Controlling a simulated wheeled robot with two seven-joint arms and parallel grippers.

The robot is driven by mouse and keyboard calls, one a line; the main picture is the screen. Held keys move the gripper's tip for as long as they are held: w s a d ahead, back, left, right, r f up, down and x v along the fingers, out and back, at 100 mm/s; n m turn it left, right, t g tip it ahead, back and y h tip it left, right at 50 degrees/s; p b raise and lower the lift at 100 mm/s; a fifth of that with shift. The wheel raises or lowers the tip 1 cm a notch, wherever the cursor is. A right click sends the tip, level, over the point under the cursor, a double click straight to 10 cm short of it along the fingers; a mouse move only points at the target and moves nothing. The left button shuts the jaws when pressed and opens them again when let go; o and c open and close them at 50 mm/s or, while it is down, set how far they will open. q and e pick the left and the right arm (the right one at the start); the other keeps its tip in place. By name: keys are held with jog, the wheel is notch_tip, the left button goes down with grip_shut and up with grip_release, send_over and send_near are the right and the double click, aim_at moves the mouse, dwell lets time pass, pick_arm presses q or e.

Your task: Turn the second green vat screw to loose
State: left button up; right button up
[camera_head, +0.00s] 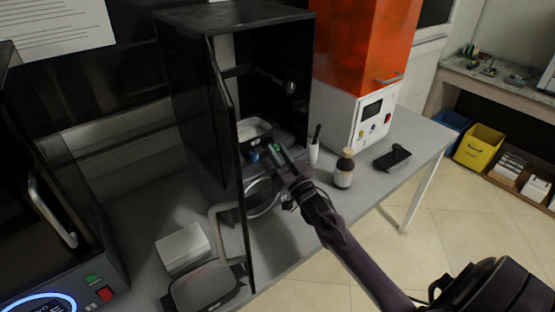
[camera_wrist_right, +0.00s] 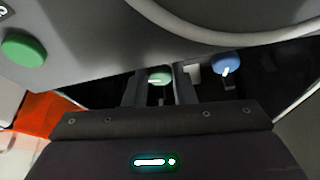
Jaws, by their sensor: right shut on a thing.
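My right gripper (camera_head: 276,154) reaches into the open black cabinet at the vat (camera_head: 252,129). In the right wrist view, its two fingers (camera_wrist_right: 163,74) are shut on a round green vat screw (camera_wrist_right: 158,75) with a short white mark, which shows between them. A blue screw (camera_wrist_right: 226,64) with a white mark sits just right of the fingers, apart from them. A blue screw (camera_head: 255,154) also shows left of the gripper in the head view. The fingers partly hide the green screw. My left gripper is out of view.
The cabinet's open door (camera_head: 228,150) stands left of my right arm. A white box (camera_head: 183,247) lies at the front left.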

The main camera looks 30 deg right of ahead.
jog(key=n+y, duration=0.1)
jog(key=n, duration=0.1)
jog(key=n+y+b, duration=0.1)
jog(key=n, duration=0.1)
jog(key=n+y+b, duration=0.1)
jog(key=n, duration=0.2)
jog(key=shift+d+f+g+y, duration=0.1)
jog(key=shift+f+g+y, duration=0.2)
jog(key=shift+y, duration=0.1)
jog(key=n+y+b, duration=0.1)
jog(key=n, duration=0.2)
jog(key=n+g+y+b, duration=0.1)
jog(key=n, duration=0.2)
jog(key=shift+d+r+y, duration=0.1)
jog(key=shift+y, duration=0.3)
jog(key=n+g+y, duration=0.1)
jog(key=n, duration=0.2)
jog(key=n+g+b, duration=0.1)
jog(key=n, duration=0.3)
jog(key=shift+d+r+g+y, duration=0.1)
jog(key=shift+r+g+y, duration=0.05)
jog(key=shift+g+y, duration=0.2)
jog(key=n+g, duration=0.1)
jog(key=n, duration=0.1)
jog(key=n+g+b, duration=0.1)
jog(key=n, duration=0.2)
jog(key=shift+r, duration=0.15)
jog(key=shift+n, duration=0.3)
jog(key=o, duration=0.9)
jog(key=shift+r, duration=0.1)
